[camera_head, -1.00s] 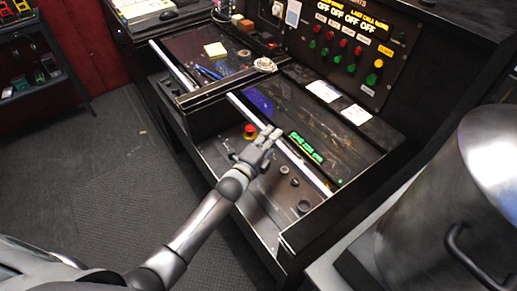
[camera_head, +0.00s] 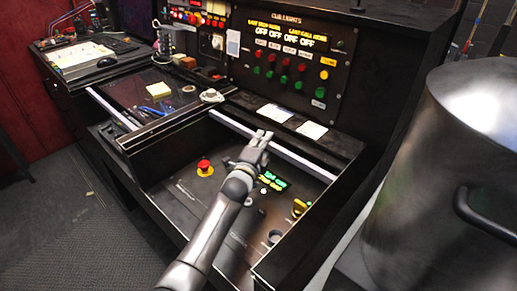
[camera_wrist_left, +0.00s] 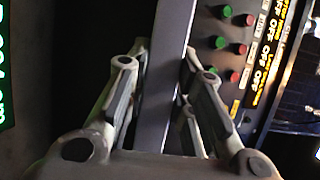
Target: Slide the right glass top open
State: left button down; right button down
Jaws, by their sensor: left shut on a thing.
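The right glass top shows by its pale front rail (camera_head: 303,163), which lies far back, close to the upright cue panel. My left gripper (camera_head: 262,137) is at the middle of this rail. In the left wrist view the fingers of my left gripper (camera_wrist_left: 158,72) stand on both sides of the grey rail (camera_wrist_left: 164,60), and the gripper is shut on it. The desk well in front of the rail is uncovered, with a red button (camera_head: 204,167), a green lit display (camera_head: 272,181) and a yellow knob (camera_head: 299,207). My right gripper is not in view.
The cue panel (camera_head: 288,62) with red and green buttons rises behind. A large metal pot (camera_head: 420,170) stands close on the right.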

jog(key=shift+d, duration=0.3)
pick_arm(q)
jog(key=c, duration=1.2)
grip_release()
jog(key=shift+c, duration=0.2)
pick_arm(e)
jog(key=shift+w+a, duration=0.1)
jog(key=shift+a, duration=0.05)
pick_arm(q)
jog(key=shift+s, duration=0.1)
jog(key=v, duration=1.1)
jog(key=shift+s+a, duration=0.2)
jog(key=shift+s, duration=0.15)
jog(key=shift+f, duration=0.1)
